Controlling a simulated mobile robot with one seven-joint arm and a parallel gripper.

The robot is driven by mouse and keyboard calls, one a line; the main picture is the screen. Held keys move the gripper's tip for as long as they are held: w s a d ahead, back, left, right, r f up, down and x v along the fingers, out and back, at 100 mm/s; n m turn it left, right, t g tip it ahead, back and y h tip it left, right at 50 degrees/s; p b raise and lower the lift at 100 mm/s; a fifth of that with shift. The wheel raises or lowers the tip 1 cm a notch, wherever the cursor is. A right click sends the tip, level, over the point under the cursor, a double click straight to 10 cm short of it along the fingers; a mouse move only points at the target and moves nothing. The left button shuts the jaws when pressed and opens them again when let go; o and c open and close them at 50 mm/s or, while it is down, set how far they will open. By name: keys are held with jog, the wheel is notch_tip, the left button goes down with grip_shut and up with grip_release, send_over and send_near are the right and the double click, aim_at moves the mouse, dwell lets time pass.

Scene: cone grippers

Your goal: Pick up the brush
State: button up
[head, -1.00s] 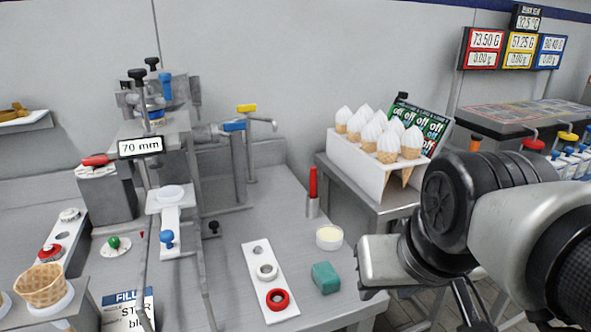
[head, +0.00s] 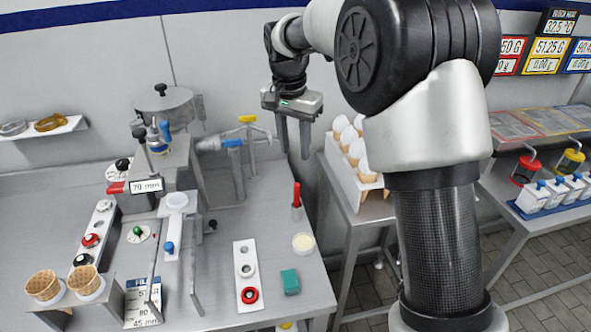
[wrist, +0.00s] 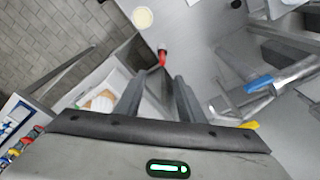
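The brush seems to be the red-handled tool (head: 296,193) standing upright in a small metal holder (head: 297,212) near the right edge of the steel counter; its lower end is hidden. In the wrist view the red handle (wrist: 162,57) shows just beyond the fingertips, roughly between them. My gripper (head: 294,153) points down, open and empty, above the brush and apart from it. Its two fingers are also spread in the wrist view (wrist: 160,80).
A white rack (head: 349,180) of ice cream cones stands right of the counter. A cream-filled tub (head: 303,243), a green block (head: 289,281) and a white holed strip (head: 244,262) lie in front of the brush. A blue-handled tap (head: 233,143) stands to its left.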

send_near(297, 193)
jog(key=f, duration=0.2)
jog(key=w+f, duration=0.2)
jog(key=f, duration=0.1)
jog(key=shift+a+f, duration=0.1)
jog(key=shift+f, duration=0.25)
jog(key=f, duration=0.3)
jog(key=f+p, duration=0.1)
jog(key=f, duration=0.1)
jog(key=shift+d, duration=0.4)
grip_shut()
